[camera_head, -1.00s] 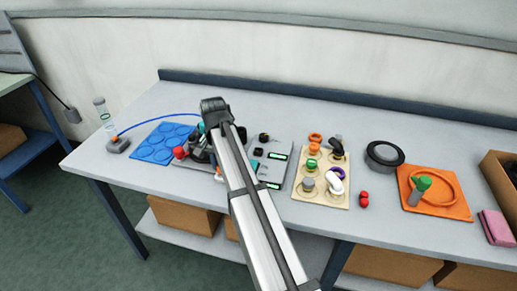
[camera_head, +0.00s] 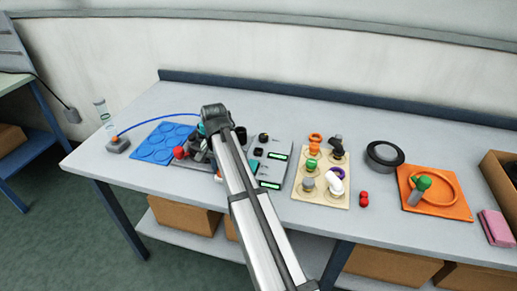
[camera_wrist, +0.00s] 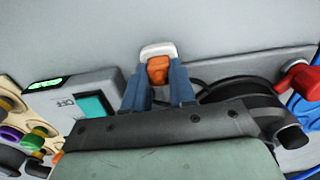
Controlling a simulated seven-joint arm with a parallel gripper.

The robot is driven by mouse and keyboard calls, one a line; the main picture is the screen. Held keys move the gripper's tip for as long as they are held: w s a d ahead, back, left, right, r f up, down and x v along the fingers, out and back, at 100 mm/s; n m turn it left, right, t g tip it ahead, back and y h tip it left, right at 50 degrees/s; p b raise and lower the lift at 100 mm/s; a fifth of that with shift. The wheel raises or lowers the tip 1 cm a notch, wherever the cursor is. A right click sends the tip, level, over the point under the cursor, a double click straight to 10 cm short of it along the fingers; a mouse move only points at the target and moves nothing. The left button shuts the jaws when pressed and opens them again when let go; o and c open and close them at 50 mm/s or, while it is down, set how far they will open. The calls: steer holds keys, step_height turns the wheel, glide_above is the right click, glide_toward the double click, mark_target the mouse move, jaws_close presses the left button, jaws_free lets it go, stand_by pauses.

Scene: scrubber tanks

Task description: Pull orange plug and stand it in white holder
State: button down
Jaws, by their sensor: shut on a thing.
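In the wrist view my gripper (camera_wrist: 159,84) has its two blue fingers closed on the orange plug (camera_wrist: 158,70). The white holder (camera_wrist: 158,48) shows as a pale rim just beyond the plug, close against it in the picture. I cannot tell whether the plug is inside the holder or only above or in front of it. In the head view my arm hides the gripper and most of this spot. A small orange and white patch shows at the arm's left side near the bench's front edge.
A grey unit with a teal switch (camera_wrist: 95,104) marked OFF and a green display lies left of my fingers. A black round part (camera_wrist: 240,90) and a red knob (camera_wrist: 298,78) are at right. A beige board (camera_head: 309,199) holds several fittings. Bare bench lies beyond the holder.

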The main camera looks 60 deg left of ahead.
steer(key=c, duration=0.8)
jaws_free()
steer(key=shift+c, duration=0.2)
steer(key=shift+o, duration=0.3)
steer(key=o, duration=0.4)
steer(key=shift+r, duration=4.2)
